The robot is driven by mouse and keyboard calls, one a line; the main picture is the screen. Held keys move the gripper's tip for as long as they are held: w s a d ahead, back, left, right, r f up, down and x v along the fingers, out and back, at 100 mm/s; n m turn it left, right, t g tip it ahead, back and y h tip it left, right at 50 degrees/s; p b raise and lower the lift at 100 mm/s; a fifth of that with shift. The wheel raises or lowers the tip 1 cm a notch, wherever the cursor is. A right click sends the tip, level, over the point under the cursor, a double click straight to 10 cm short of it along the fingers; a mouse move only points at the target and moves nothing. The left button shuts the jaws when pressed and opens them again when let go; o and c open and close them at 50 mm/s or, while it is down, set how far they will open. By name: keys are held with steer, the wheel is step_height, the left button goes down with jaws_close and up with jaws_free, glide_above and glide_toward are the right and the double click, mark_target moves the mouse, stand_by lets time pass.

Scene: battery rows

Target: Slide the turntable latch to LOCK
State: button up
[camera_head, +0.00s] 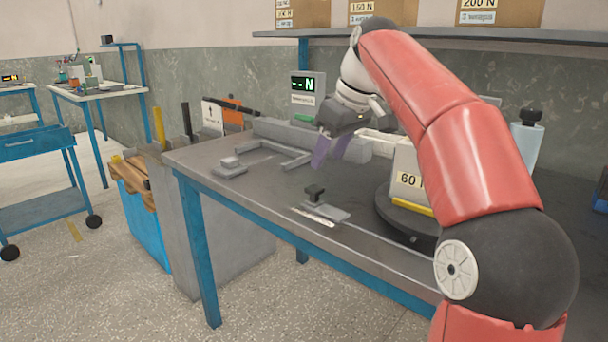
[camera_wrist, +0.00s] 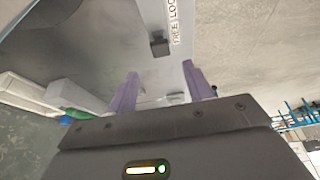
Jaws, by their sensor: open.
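The turntable latch has a black knob (camera_head: 314,193) on a grey plate, on the table in front of the round dark turntable (camera_head: 400,222). A white label strip (camera_head: 313,217) lies along the latch's front side. In the wrist view the knob (camera_wrist: 160,46) is beside the FREE end of the label (camera_wrist: 175,22); LOC shows further up, cut by the frame. My gripper (camera_head: 330,157) is open and empty, its purple fingers above the table behind the latch. In the wrist view the knob lies beyond the gap between the fingertips (camera_wrist: 160,70), apart from them.
A block marked 60 (camera_head: 408,168) stands on the turntable. A grey bracket (camera_head: 285,160) and a small block (camera_head: 230,168) lie on the table at left. A display (camera_head: 306,92) stands at the back. The tabletop left of the latch is clear.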

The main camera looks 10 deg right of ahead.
mark_target(315, 188)
steer(key=b+x, duration=0.1)
steer(key=x, duration=0.6)
steer(key=shift+a+f, duration=0.1)
steer(key=shift+f, duration=0.05)
